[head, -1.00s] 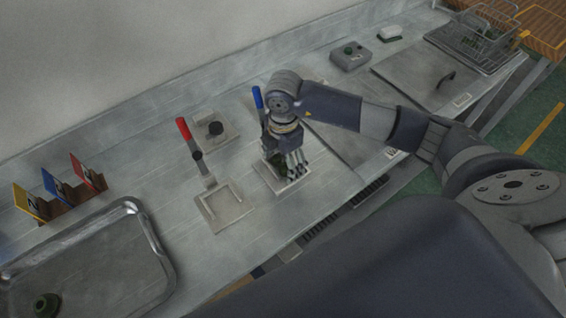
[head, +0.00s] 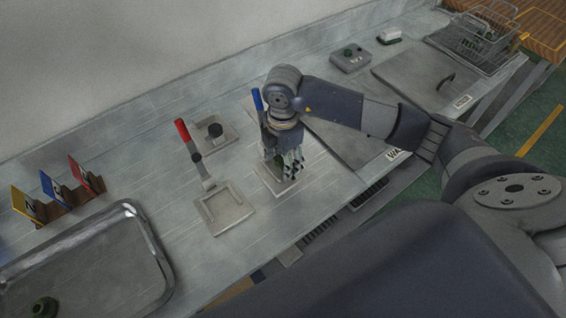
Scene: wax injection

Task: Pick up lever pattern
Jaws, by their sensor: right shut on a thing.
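My right gripper (head: 291,165) points down over the fixture plate (head: 268,181) beside the blue-handled lever (head: 257,100). It is shut on a small dark green piece (head: 280,160), which I take to be the lever pattern. The fingers hide most of the piece, and I cannot tell whether it still touches the plate. My left gripper is not in view.
A red-handled clamp (head: 186,137) with an empty square plate (head: 224,207) stands left of my gripper. A metal tray (head: 150,232) holding a green part (head: 45,307) lies at lower left. Numbered cards (head: 85,175) stand behind it. A closed lid (head: 425,77) and wire basket (head: 497,45) are at right.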

